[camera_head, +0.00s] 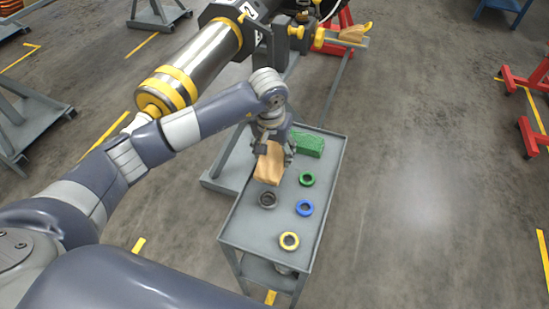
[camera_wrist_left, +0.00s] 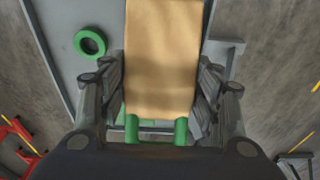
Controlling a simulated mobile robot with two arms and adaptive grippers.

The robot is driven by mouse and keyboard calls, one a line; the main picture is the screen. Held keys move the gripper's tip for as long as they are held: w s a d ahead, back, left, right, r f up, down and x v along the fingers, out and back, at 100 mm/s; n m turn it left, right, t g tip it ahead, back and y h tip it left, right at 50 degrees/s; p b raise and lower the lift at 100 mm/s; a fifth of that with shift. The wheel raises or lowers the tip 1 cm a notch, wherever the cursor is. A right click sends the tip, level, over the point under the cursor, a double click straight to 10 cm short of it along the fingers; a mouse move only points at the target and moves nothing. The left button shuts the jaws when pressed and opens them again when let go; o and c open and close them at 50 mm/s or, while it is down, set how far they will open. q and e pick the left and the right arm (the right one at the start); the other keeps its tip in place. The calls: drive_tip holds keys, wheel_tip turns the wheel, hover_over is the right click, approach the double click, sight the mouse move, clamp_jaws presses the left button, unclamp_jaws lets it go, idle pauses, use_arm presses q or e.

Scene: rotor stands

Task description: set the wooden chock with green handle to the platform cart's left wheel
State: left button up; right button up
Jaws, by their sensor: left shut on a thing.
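My left gripper (camera_head: 273,150) is shut on the wooden chock (camera_head: 269,165), above the grey tray of a small cart. In the left wrist view the chock (camera_wrist_left: 163,55) fills the space between the fingers of my left gripper (camera_wrist_left: 163,85). Its green handle (camera_wrist_left: 155,130) shows at the near end, close to the palm. In the head view the gripper hides the handle. I cannot make out the platform cart or its left wheel for certain. My right gripper is not in view.
Open floor lies right.

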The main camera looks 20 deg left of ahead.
sight(275, 158)
use_arm(q)
drive_tip(key=shift+w+a+f, duration=0.1)
drive_tip(key=shift+w+f, duration=0.05)
drive_tip(key=shift+w, duration=0.3)
wheel_tip(275, 158, down, 3)
drive_tip(key=shift+s+f+b, duration=0.1)
drive_tip(key=shift+b, duration=0.65)
drive_tip(key=shift+f, duration=0.2)
drive_tip(key=o, duration=1.2)
drive_tip(key=shift+o, duration=1)
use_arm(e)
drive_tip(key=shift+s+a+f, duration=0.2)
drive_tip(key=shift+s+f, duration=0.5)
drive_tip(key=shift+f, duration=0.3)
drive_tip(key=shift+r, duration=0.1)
